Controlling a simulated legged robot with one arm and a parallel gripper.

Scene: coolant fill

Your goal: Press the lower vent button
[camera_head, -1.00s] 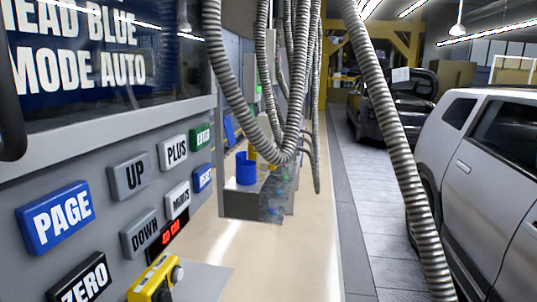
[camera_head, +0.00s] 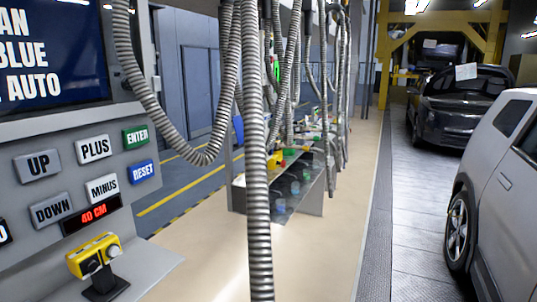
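No button marked as a vent button can be made out. A grey control panel at the left carries several labelled buttons: UP (camera_head: 39,166), PLUS (camera_head: 94,149), ENTER (camera_head: 136,137), DOWN (camera_head: 52,209), MINUS (camera_head: 103,188) and RESET (camera_head: 143,172). A red display (camera_head: 92,215) reading "40 CM" sits below MINUS. A yellow box (camera_head: 94,254) with round knobs stands on a dark base on the ledge below the panel. The screen (camera_head: 50,60) above shows partly cut-off white text. My gripper is not in view.
Grey corrugated hoses (camera_head: 256,150) hang in front, one reaching the bottom edge. A bench (camera_head: 310,195) with coloured items stands behind them. A silver car (camera_head: 500,190) and a dark car with its hood up (camera_head: 447,115) are at the right. The beige floor (camera_head: 335,245) between is open.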

